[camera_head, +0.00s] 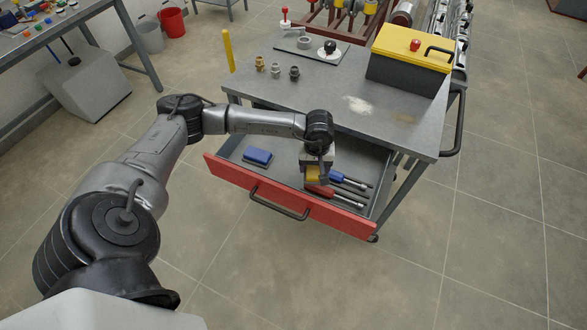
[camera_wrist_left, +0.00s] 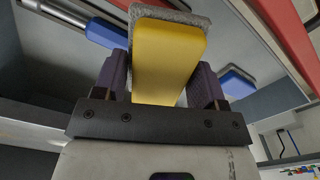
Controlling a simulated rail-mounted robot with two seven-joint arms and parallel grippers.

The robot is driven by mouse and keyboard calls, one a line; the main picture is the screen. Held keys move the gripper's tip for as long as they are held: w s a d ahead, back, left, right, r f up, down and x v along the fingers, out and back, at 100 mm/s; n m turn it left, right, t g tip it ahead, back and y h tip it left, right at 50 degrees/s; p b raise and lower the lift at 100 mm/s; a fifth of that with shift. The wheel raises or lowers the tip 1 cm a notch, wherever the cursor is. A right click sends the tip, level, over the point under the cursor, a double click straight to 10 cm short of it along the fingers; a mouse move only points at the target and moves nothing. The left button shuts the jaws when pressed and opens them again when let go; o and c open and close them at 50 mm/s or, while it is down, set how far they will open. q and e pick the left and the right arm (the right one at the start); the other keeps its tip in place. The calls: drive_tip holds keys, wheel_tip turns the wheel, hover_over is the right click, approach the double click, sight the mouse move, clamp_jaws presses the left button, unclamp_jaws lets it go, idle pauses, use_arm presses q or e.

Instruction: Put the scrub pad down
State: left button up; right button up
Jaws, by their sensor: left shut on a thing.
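The scrub pad, a yellow block (camera_head: 313,174) with a grey rough face, is in my left gripper (camera_head: 319,178) over the open drawer (camera_head: 232,170) of the cart. In the left wrist view the yellow pad (camera_wrist_left: 170,50) sits between the two dark fingers (camera_wrist_left: 160,82), which are shut on it from both sides. Its grey layer shows along the far end. In the head view the gripper hides part of the pad, and I cannot tell whether the pad touches the drawer floor. My right gripper is not in view.
In the drawer, a blue block (camera_head: 257,157) lies at left and blue- and red-handled tools (camera_head: 345,180) lie close at right. The red drawer front (camera_head: 230,182) has a dark handle. On the cart top (camera_head: 345,105) stand a yellow-lidded box (camera_head: 412,60) and several small fittings (camera_head: 276,70).

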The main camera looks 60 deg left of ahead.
use_arm(q)
drive_tip(key=b, duration=0.1)
hover_over(293, 172)
wheel_tip(293, 172, down, 5)
drive_tip(key=shift+f, duration=0.15)
drive_tip(key=shift+f+b, duration=0.55)
drive_tip(key=shift+f, duration=1.45)
drive_tip(key=shift+f, duration=0.1)
drive_tip(key=o, duration=0.9)
drive_tip(key=shift+o, duration=0.2)
drive_tip(key=shift+r, duration=0.4)
wheel_tip(293, 172, up, 12)
drive_tip(key=p, duration=0.2)
drive_tip(key=shift+f, duration=0.25)
